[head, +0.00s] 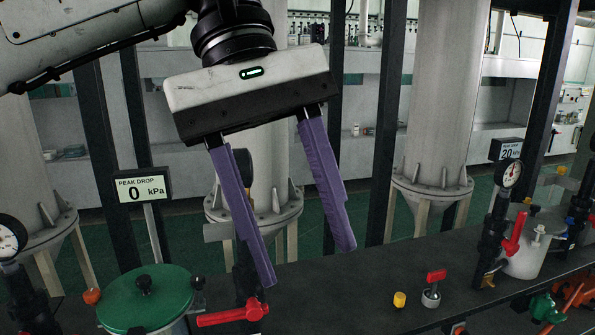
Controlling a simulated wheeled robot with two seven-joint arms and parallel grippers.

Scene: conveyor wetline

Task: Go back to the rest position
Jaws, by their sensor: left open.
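My left gripper (312,262) comes in from the upper left, with a white and black body and two long purple fingers pointing down. The fingers are spread apart and nothing is between them. The left fingertip is just above and beside a red valve handle (232,314) at the bottom of the picture; I cannot tell whether they touch. The gripper hides part of a dark gauge and pipe behind it. My right gripper is not in view.
A green-lidded vessel (146,298) stands at lower left below a "PEAK DROP 0 kPa" display (142,188). The dark bench (365,275) carries a yellow knob (399,299), a red-topped valve (433,288) and, at right, a gauge (509,174) with a red lever (514,232). Dark posts stand behind.

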